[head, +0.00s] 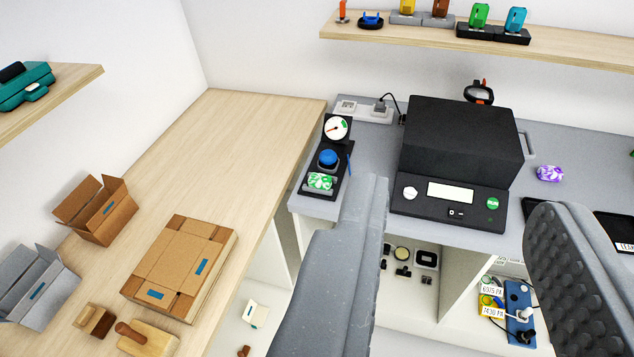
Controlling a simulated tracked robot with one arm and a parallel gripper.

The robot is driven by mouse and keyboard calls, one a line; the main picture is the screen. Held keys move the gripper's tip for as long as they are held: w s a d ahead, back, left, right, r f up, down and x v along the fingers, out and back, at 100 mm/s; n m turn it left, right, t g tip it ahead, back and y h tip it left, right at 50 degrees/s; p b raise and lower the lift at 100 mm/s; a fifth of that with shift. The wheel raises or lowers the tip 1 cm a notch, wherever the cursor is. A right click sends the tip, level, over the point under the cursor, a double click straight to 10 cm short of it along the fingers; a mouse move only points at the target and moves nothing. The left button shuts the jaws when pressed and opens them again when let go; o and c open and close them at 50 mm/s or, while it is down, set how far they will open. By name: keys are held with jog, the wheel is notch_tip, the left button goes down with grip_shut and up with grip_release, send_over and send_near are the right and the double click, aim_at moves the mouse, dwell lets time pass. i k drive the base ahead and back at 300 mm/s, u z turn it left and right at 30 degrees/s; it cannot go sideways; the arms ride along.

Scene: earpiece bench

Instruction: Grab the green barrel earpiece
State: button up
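A green and white marbled barrel-shaped piece (320,181) lies at the front end of a black stand with a gauge, on the left end of the grey bench. It looks like the green barrel earpiece. A bright green upright piece (479,15) stands on a black base on the upper shelf. A purple and white marbled piece (549,173) lies on the bench at right. My gripper (455,204) is open, its two grey fingers wide apart with nothing between them. The marbled green piece is left of the left fingertip.
The black gauge stand (327,158) has a blue knob. A black machine (462,140) stands mid-bench, beyond the fingers. The wooden counter (225,150) at left holds cardboard boxes (180,268). A shelf (560,48) runs above.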

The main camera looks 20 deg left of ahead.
aim_at(318, 180)
jog(key=u, duration=0.05)
jog(key=i, duration=1)
jog(key=z, duration=0.1)
